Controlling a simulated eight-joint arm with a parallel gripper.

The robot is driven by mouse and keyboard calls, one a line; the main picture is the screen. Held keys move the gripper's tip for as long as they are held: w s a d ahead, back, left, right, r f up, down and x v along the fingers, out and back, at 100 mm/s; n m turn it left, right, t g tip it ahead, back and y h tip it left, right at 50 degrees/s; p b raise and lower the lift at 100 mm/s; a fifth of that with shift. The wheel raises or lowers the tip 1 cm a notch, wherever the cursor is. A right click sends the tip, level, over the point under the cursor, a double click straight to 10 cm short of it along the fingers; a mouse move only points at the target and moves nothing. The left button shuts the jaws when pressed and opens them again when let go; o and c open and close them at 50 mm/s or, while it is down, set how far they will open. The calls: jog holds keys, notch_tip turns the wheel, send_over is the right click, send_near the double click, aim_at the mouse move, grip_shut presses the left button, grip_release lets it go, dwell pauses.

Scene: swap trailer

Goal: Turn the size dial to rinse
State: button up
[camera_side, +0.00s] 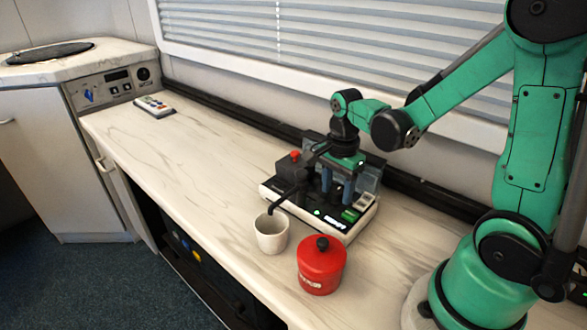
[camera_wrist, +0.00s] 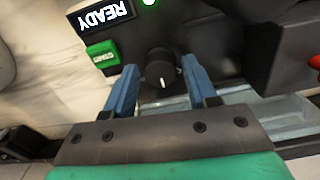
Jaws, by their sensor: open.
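The size dial (camera_wrist: 160,68) is a black knob with a short white pointer mark facing the bottom of the wrist view. It sits on the dark panel of a small machine (camera_side: 273,194), which stands on the counter. My gripper (camera_wrist: 159,64) is open, with one blue finger on each side of the dial. The fingers look apart from the knob, though I cannot tell their exact height over it. In the side view my gripper (camera_side: 338,186) points down over the machine and hides the dial. No rinse label is readable.
A lit READY display (camera_wrist: 101,15) and a green button (camera_wrist: 102,54) lie close left of the dial in the wrist view. A white cup (camera_side: 271,235) stands at the spout, beside a red lidded canister (camera_side: 321,268). The counter farther left is mostly clear.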

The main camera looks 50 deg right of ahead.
grip_shut()
jog(key=n, duration=0.5)
jog(key=shift+n, duration=2.4)
